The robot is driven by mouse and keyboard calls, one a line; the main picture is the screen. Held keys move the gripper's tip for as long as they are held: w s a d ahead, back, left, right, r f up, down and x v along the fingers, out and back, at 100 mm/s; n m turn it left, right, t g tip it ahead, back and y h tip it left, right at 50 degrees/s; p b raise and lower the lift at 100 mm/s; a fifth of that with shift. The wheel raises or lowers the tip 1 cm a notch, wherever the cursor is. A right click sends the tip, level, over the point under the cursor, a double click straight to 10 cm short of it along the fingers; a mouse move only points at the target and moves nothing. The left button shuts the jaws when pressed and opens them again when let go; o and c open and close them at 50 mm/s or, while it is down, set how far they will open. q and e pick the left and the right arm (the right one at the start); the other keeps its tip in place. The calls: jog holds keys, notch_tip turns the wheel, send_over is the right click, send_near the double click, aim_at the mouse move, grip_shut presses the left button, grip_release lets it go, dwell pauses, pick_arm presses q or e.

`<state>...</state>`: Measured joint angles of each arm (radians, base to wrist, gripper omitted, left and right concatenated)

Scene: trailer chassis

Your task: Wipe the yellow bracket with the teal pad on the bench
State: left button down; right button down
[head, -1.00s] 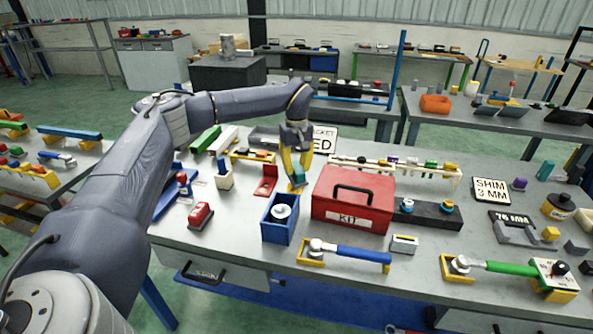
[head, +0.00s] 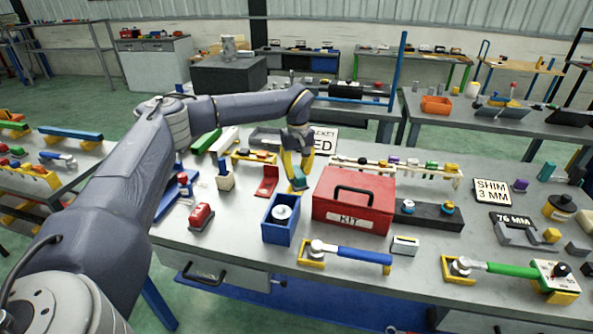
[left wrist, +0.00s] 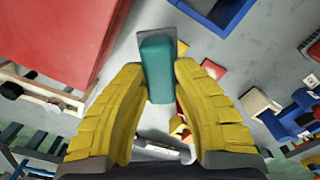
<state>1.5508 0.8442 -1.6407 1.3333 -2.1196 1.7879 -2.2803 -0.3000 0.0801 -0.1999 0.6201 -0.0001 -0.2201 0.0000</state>
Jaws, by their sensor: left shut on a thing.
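My left gripper (head: 297,178) is shut on the teal pad (left wrist: 157,70), held between its yellow fingers. The pad also shows at the fingertips in the head view (head: 299,184). The gripper points down over the bench (head: 240,240), just left of the red KIT box and behind the blue bin. I cannot tell the pad's exact height above the bench. Several yellow parts are in view, and I cannot tell which is the task's bracket; one yellow frame (head: 311,262) is under the blue-handled clamp, and a yellow piece (left wrist: 180,126) shows behind the fingers. My right gripper is not in view.
The red KIT box (head: 335,212) stands close right of the gripper. The blue bin (head: 277,232) is in front, and a red bracket (head: 266,185) lies to the left. A white rack (head: 390,167) and a sign (head: 324,139) stand behind. Bare bench shows at front left.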

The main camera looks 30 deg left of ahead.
pick_arm(q)
jog(key=shift+f, duration=2.25)
jog(key=shift+f, duration=1.05)
jog(key=shift+s+a, duration=0.2)
jog(key=shift+a, duration=0.45)
jog(key=shift+s+a, duration=0.25)
jog(key=shift+a, duration=0.4)
jog(key=shift+s+a, duration=0.2)
jog(key=shift+a, duration=0.45)
jog(key=shift+d, duration=0.15)
jog(key=shift+w+d+r, duration=0.1)
jog(key=shift+w+d, duration=0.1)
jog(key=shift+d, duration=0.4)
jog(key=shift+w+d+f, duration=0.1)
jog(key=shift+w+d, duration=0.15)
jog(key=shift+d, duration=0.4)
jog(key=shift+w+d+r, duration=0.1)
jog(key=shift+w+d, duration=0.1)
jog(key=shift+d, duration=0.4)
